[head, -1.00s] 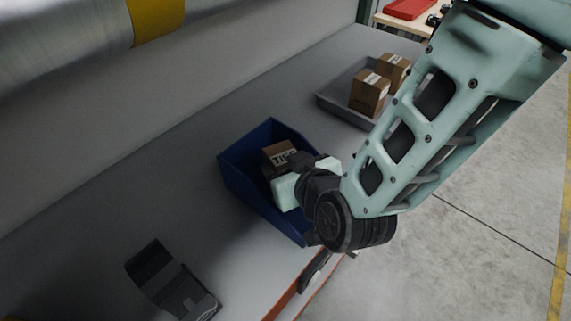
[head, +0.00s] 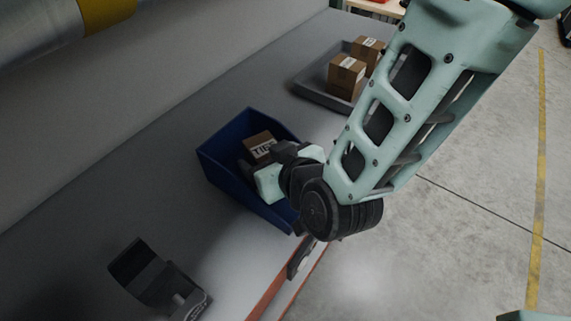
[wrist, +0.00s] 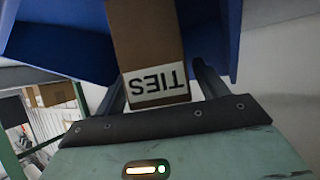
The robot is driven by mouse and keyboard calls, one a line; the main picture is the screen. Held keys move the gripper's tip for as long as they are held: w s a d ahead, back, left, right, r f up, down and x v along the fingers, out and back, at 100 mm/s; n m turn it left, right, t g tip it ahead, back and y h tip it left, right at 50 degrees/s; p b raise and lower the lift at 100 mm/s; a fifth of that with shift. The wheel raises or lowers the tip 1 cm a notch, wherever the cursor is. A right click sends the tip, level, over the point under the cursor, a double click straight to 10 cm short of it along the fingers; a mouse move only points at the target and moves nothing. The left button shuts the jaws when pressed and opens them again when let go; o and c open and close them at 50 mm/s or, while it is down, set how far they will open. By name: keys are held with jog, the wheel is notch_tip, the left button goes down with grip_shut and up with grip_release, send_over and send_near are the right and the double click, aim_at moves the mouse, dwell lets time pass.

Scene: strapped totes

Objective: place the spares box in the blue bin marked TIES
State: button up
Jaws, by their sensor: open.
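The blue bin (head: 228,178) stands on the grey counter near its front edge; no marking is readable on its walls. A brown carton (head: 257,141) with a white label reading TIES sits inside it. My gripper (head: 272,178) reaches into the bin at this carton; its fingers are mostly hidden in the head view. In the wrist view my gripper (wrist: 160,88) is open, with a finger on each side of the TIES carton (wrist: 147,42). I cannot tell whether the fingers touch it. No box readable as spares shows.
A grey tray (head: 312,92) behind the bin holds two brown cartons (head: 346,76) (head: 368,50) with labels too small to read. A dark grey device (head: 150,278) stands at the lower left. A large pipe (head: 45,20) runs above the counter. Open floor lies right.

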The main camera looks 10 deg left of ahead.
jog(key=p+v, duration=0.1)
jog(key=v, duration=0.7)
jog(key=shift+r, duration=0.25)
jog(key=shift+f+p+v, duration=0.25)
jog(key=shift+p+v, duration=1.15)
jog(key=shift+p, duration=4.15)
jog(key=shift+s+d, duration=0.1)
